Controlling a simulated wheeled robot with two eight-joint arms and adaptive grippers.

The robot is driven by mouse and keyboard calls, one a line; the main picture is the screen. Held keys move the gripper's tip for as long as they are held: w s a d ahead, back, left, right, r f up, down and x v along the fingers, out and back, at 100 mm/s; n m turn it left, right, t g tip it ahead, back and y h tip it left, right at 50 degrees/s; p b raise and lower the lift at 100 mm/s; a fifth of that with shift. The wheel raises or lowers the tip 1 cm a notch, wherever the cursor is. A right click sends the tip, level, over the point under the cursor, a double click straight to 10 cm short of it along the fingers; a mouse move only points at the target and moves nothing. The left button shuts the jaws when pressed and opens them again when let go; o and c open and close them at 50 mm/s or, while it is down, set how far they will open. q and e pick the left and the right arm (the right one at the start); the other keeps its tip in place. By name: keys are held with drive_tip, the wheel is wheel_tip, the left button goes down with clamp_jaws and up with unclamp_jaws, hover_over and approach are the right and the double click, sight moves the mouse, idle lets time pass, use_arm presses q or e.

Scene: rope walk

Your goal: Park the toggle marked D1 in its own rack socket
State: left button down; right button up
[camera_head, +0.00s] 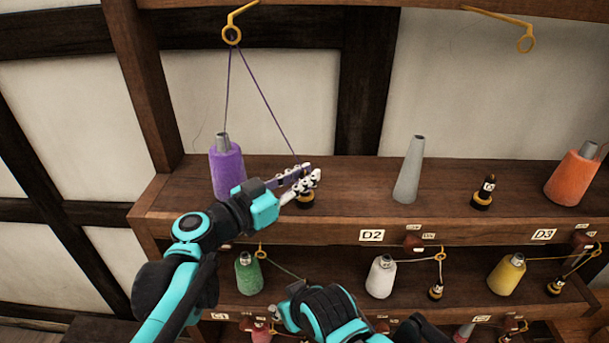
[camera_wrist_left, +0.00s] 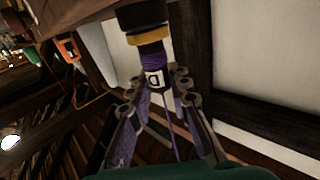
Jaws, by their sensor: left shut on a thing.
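The D1 toggle, a dark pin with a purple band and a white tag reading D, shows in the left wrist view (camera_wrist_left: 155,79). It stands between the fingers of my left gripper (camera_head: 306,181), which is shut on it. A black socket with a brass-coloured ring (camera_head: 305,201) is directly below the gripper on the top shelf. In the left wrist view the ring (camera_wrist_left: 149,38) lines up with the toggle's end; I cannot tell how deep the toggle sits. Purple thread (camera_head: 265,104) runs from the purple spool (camera_head: 228,167) through a yellow eye (camera_head: 231,35) to the toggle.
A bare grey cone (camera_head: 409,170) and another socketed toggle (camera_head: 484,192) stand to the right, then an orange spool (camera_head: 573,176). Green (camera_head: 249,273), white (camera_head: 381,277) and yellow (camera_head: 507,275) spools fill the lower shelf. My second arm crosses below.

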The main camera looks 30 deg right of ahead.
use_arm(q)
drive_tip(key=shift+f, duration=0.15)
drive_tip(key=c, duration=1.7)
unclamp_jaws()
drive_tip(key=v, duration=1.1)
drive_tip(key=shift+p, duration=0.4)
drive_tip(key=shift+s, duration=0.1)
